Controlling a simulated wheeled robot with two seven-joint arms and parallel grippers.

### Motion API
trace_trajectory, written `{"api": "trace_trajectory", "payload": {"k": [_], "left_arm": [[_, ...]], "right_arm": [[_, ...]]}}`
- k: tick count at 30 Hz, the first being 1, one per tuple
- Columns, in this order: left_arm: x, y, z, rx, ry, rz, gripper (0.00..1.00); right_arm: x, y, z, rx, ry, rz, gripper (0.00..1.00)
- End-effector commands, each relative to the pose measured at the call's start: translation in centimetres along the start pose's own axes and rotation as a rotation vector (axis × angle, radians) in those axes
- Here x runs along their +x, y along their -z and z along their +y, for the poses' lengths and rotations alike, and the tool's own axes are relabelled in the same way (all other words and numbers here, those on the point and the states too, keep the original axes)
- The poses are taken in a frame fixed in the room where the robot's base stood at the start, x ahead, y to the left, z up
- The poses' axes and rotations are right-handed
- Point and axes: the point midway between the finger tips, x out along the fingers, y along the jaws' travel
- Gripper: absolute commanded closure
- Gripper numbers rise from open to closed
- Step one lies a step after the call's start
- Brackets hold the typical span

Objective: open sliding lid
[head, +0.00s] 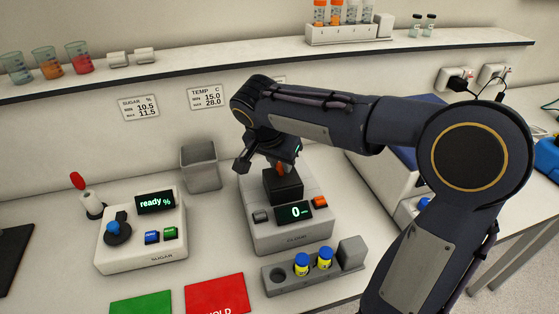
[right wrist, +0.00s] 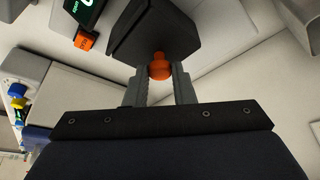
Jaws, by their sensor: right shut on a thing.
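An orange knob (head: 281,169) stands out from the lid. My right gripper (head: 279,163) reaches over the device from behind and is shut on the knob. In the right wrist view both grey fingers (right wrist: 159,78) flank the orange knob (right wrist: 159,64), with the dark lid (right wrist: 152,28) just beyond. The lid covers whatever lies under it. My left gripper is not in view.
A grey bin (head: 201,167) stands left of the device. The sugar meter (head: 142,240) is further left. A grey rack (head: 316,278) with two blue-capped vials sits in front, beside red (head: 216,294) and green (head: 141,303) mats. A shelf (head: 200,68) runs above my arm.

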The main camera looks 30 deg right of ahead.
Motion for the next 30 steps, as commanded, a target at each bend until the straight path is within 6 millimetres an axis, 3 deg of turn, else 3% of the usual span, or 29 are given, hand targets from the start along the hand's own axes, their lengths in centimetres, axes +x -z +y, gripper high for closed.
{"api": "trace_trajectory", "payload": {"k": [5, 15, 25, 26, 30], "left_arm": [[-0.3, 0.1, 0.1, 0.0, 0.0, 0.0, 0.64], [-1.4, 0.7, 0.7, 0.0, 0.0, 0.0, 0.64], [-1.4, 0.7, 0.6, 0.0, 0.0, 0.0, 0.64], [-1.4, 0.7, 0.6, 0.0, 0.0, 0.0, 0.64], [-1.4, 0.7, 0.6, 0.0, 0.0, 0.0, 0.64]], "right_arm": [[0.2, 0.8, -0.8, 0.002, -0.001, -0.001, 1.0], [1.8, 4.9, -5.2, 0.002, 0.0, 0.0, 1.0], [2.0, 5.0, -5.4, 0.001, 0.002, 0.001, 1.0], [2.0, 5.0, -5.4, 0.001, 0.002, 0.001, 0.74], [2.0, 5.0, -5.4, 0.001, 0.001, 0.001, 0.55]]}}
